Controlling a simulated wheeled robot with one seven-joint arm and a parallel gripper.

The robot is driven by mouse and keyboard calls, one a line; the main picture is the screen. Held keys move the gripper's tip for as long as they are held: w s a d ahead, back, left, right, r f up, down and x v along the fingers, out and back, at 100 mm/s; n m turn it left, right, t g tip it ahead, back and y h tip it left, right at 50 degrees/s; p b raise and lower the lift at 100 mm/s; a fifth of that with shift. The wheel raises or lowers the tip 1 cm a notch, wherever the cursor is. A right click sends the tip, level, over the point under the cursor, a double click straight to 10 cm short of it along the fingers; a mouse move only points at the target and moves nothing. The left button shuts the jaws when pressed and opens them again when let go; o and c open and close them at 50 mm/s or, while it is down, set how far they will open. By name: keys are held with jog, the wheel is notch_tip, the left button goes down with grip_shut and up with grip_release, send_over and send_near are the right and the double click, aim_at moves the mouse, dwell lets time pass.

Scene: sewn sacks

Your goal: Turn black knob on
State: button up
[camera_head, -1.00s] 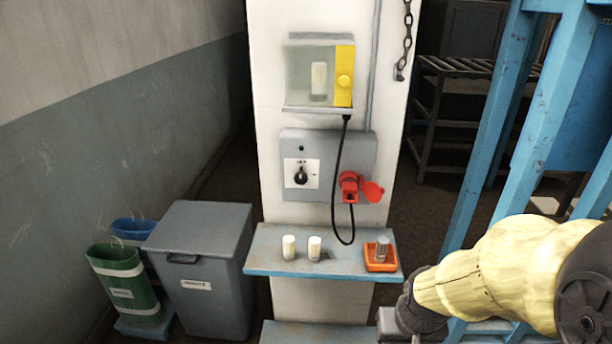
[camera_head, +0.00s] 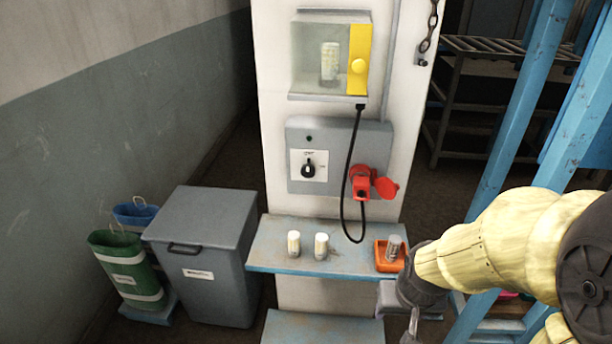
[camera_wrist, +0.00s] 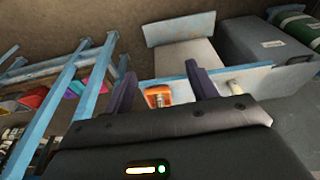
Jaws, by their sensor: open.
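The black knob (camera_head: 308,168) sits on a white plate on the grey switch box (camera_head: 297,138), fixed to the white pillar. Its pointer looks roughly upright. A red socket (camera_head: 363,182) with its lid open is on the box's right side. My gripper (camera_wrist: 162,84) is open and empty in the wrist view, its two dark fingers spread above the blue shelf, with the orange tray (camera_wrist: 158,88) showing between them from above. In the head view my arm comes in from the lower right, well apart from the knob, and the fingertips do not show clearly.
The blue shelf (camera_head: 275,262) below the box holds two pale cylinders (camera_head: 321,246) and an orange tray (camera_head: 381,262) with another cylinder. A black cable hangs before the box's right part. A grey bin (camera_head: 210,285) stands left. Blue posts (camera_head: 515,140) stand right.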

jog(key=w+a+f+t, duration=0.2)
jog(key=w+a+t, duration=0.3)
jog(key=w, duration=0.5)
jog(key=n+t+p, duration=0.1)
jog(key=t+p, duration=0.2)
jog(key=t, duration=0.7)
send_near(308, 172)
jog(key=shift+h, duration=0.3)
jog(key=w+p, duration=0.4)
jog(key=w, duration=0.4)
jog(key=shift+w+a+f+p, duration=0.15)
jog(key=shift+w+p, duration=0.1)
jog(key=shift+p, duration=0.15)
jog(key=shift+c, duration=0.3)
jog(key=c, duration=0.9)
